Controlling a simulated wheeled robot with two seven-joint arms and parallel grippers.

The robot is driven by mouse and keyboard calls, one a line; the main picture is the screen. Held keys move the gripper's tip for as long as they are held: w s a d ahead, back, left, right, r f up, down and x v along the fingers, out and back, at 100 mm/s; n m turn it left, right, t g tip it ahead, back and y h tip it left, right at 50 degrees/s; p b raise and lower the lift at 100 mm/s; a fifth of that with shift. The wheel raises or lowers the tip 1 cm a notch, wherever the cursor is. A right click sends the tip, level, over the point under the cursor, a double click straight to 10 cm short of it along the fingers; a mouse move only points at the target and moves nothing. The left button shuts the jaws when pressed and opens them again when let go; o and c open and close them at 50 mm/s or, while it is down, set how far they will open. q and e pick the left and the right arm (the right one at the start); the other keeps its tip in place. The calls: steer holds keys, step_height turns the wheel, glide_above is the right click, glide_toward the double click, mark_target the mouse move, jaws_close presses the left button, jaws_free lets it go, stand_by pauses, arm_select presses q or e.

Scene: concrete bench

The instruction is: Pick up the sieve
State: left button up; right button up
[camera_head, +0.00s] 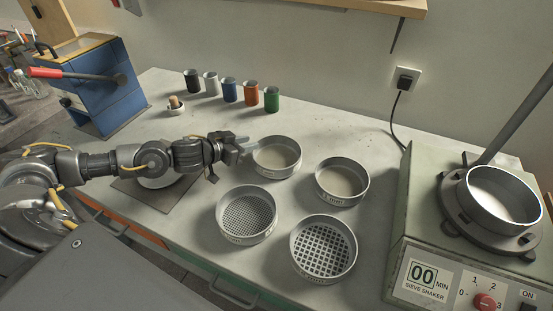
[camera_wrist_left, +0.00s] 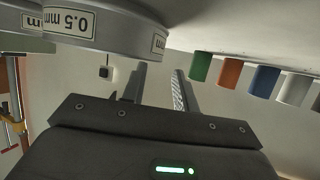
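Four round metal sieves stand on the bench in the head view. The back left sieve (camera_head: 277,174) is closest to my left gripper (camera_head: 246,147). The others are the back right sieve (camera_head: 342,199), the front left sieve with a fine mesh (camera_head: 246,240) and the front right sieve with a coarse grid (camera_head: 323,277). My left gripper is open at the left rim of the back left sieve. In the left wrist view, a sieve wall labelled 0.5 mm (camera_wrist_left: 110,38) is close to the fingertips (camera_wrist_left: 160,68). Contact is unclear. My right gripper is out of view.
A sieve shaker (camera_head: 440,272) with a metal pan (camera_head: 500,205) stands at the right. Several coloured cups (camera_head: 251,93) line the back.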

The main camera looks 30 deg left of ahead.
mark_target(277, 157)
arm_select(q)
steer(key=x, duration=0.4)
steer(key=shift+w+d+f, duration=0.2)
steer(key=shift+w, duration=0.05)
jaws_close()
